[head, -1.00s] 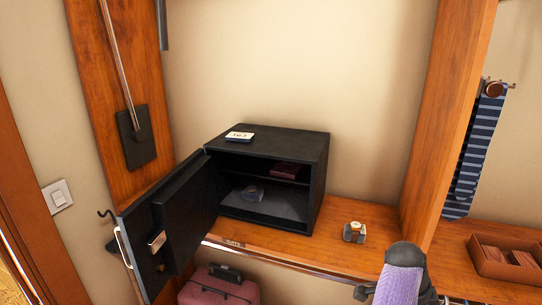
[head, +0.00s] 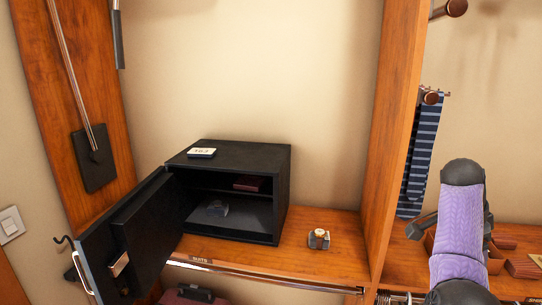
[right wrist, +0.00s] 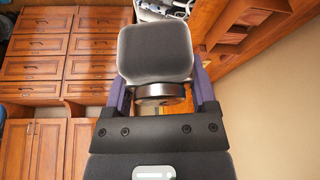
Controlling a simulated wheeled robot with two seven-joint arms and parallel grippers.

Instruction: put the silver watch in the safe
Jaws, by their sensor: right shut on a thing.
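The black safe (head: 262,160) stands on the wooden shelf with its door (head: 130,235) swung open to the left. In the right wrist view my right gripper (right wrist: 163,98) is shut on a dark grey padded block with a round silver metal disc, which looks like the silver watch (right wrist: 160,90) on its cushion. In the head view the held thing is not clearly visible; my purple right arm is right of the upright panel, well away from the safe. Another watch-like thing with a gold-toned top (head: 319,239) sits on the shelf right of the safe. My left gripper is out of view.
Inside the safe, a dark red box (head: 249,184) lies on the upper level and a small dark watch-like thing (head: 217,208) on the floor. A white card (head: 201,152) lies on top. A wooden upright panel (head: 393,130) stands between my right arm and the safe.

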